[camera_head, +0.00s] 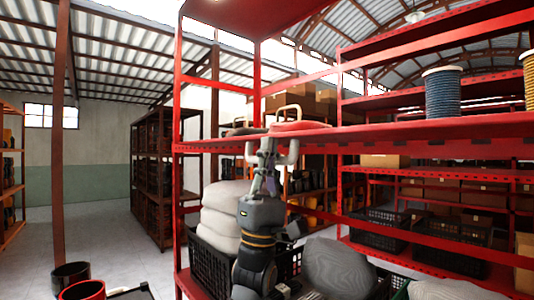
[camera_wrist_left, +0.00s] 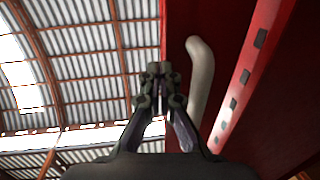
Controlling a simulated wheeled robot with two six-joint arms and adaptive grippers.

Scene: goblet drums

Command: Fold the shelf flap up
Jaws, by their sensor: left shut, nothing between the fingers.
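The red shelf flap cannot be told apart with certainty from the red shelf. A red shelf board (camera_head: 400,130) with a slotted front edge crosses the head view. In the left wrist view, a pale bar-like handle (camera_wrist_left: 202,75) stands against a dark red panel (camera_wrist_left: 235,30) with a slotted edge. My left gripper (camera_head: 267,155) is raised at the shelf edge beside the handle. In the wrist view its fingers (camera_wrist_left: 160,68) are shut and empty, left of the handle.
Below the shelf are stacked pale sacks (camera_head: 222,215), a black crate (camera_head: 212,266) and grey rounded sacks (camera_head: 338,268). A red post (camera_head: 178,215) rises left of my arm. The floor (camera_head: 110,235) at left is open.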

